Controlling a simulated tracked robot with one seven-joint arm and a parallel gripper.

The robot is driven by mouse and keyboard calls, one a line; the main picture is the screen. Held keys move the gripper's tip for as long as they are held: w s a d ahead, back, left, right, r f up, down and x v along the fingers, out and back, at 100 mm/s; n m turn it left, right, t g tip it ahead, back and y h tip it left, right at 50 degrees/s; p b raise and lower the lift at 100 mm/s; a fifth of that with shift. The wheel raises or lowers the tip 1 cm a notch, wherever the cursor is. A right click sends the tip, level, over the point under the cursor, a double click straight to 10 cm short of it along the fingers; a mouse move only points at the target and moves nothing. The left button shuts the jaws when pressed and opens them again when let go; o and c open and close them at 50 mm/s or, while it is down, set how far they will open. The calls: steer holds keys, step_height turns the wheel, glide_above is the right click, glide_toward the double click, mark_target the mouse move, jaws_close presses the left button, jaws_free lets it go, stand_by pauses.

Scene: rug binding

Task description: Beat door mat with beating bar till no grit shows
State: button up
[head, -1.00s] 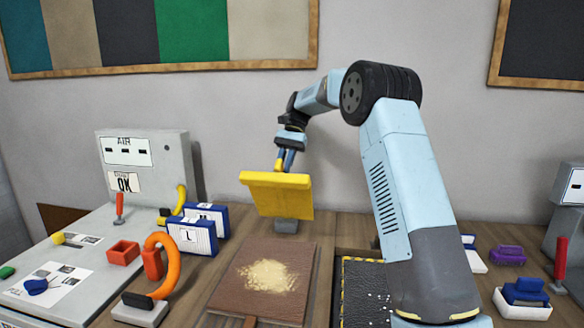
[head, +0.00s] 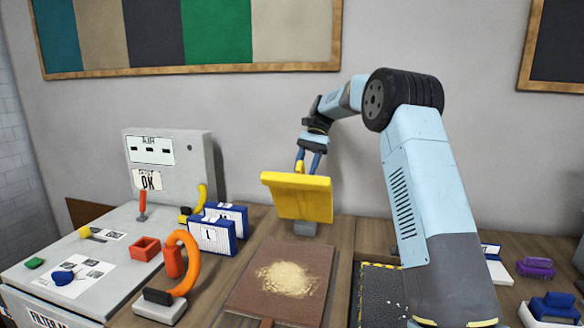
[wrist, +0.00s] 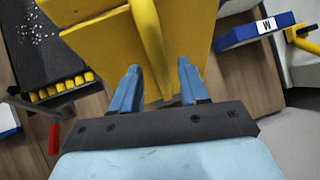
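The brown door mat (head: 305,258) lies flat on the wooden bench, with a patch of tan grit (head: 287,279) on its middle. Behind it is a yellow flat-faced tool (head: 297,198), apparently the beating bar, tilted over a small grey block (head: 306,228). Whether it rests on the block I cannot tell. My gripper (head: 308,165) is at the tool's upper back. In the wrist view, the blue fingers of my gripper (wrist: 160,68) stand apart on either side of the yellow handle ridge (wrist: 150,35). Whether they press on it is unclear.
A black tray (head: 375,300) with striped edging and white specks lies right of the mat. An orange loop-handled tool (head: 182,262) and blue-and-white boxes (head: 213,235) stand at left. A grey machine (head: 170,180) stands behind them. A purple brush (head: 535,267) lies at right.

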steer(key=shift+a+r, duration=0.1)
steer(key=shift+a, duration=0.15)
steer(key=v, duration=0.7)
steer(key=shift+d, duration=0.3)
steer(key=shift+w+r, duration=0.1)
